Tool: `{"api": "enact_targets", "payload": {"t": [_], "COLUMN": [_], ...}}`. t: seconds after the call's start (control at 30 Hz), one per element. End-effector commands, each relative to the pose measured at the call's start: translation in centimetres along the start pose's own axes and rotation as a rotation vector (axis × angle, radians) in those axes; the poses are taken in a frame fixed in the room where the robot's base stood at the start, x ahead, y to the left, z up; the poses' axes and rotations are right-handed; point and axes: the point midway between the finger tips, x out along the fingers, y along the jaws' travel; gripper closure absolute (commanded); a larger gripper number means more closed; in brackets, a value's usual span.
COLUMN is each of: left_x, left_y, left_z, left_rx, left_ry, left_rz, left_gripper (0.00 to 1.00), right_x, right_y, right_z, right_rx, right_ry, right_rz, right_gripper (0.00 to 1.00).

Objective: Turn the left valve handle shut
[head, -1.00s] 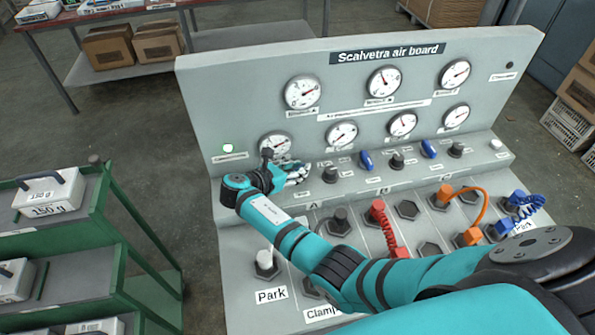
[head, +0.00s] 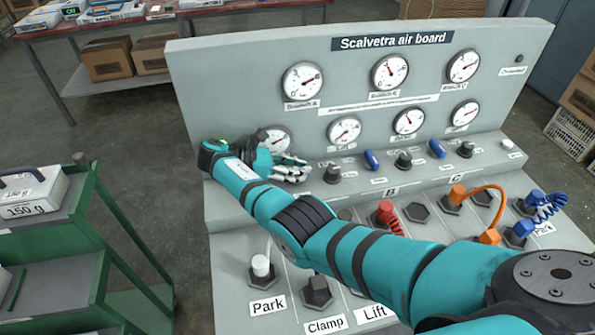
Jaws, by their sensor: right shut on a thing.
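The air board (head: 190,120) has a row of valves and regulator knobs along its ledge. Two blue valve handles show, the middle one (head: 371,160) and the right one (head: 437,148). My right gripper (head: 292,170) reaches across the board to the left end of this row, below the lower left gauge (head: 276,140). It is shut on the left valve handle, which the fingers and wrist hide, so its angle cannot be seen. My left gripper is out of view.
My right arm passes over the lower panel and covers part of its sockets. A red coiled hose (head: 389,218), an orange hose (head: 490,190) and a blue coiled hose (head: 548,207) sit right of it. A green cart (head: 118,225) stands at left.

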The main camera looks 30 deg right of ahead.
Motion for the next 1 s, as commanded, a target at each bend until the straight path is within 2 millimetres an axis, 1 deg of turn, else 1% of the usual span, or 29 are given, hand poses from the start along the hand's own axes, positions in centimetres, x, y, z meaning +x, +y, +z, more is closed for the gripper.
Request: {"api": "enact_targets", "payload": {"t": [0.33,0.37,0.5,0.53,0.83,0.93,1.0], "left_x": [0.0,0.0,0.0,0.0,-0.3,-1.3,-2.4], "left_y": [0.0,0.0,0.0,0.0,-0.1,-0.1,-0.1], "left_z": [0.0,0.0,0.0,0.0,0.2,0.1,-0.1], "left_rx": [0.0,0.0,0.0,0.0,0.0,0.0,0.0], "left_ry": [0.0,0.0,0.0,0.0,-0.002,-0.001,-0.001], "left_rz": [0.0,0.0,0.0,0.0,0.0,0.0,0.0], "left_gripper": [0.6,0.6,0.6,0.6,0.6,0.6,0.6], "right_x": [0.0,0.0,0.0,0.0,0.0,-0.1,-0.1], "right_y": [-0.1,-0.1,0.0,0.0,0.0,-0.1,-0.1], "right_z": [-0.1,-0.1,-0.1,-0.1,0.1,0.3,0.5], "right_rx": [0.001,0.001,0.001,0.001,-0.002,-0.015,-0.031], "right_ry": [0.002,0.003,0.002,0.002,0.001,0.002,0.002], "right_rz": [-0.004,-0.004,-0.004,-0.004,0.004,0.033,0.071], "right_gripper": [1.0,0.79,0.6,0.58,0.58,0.58,0.58]}}
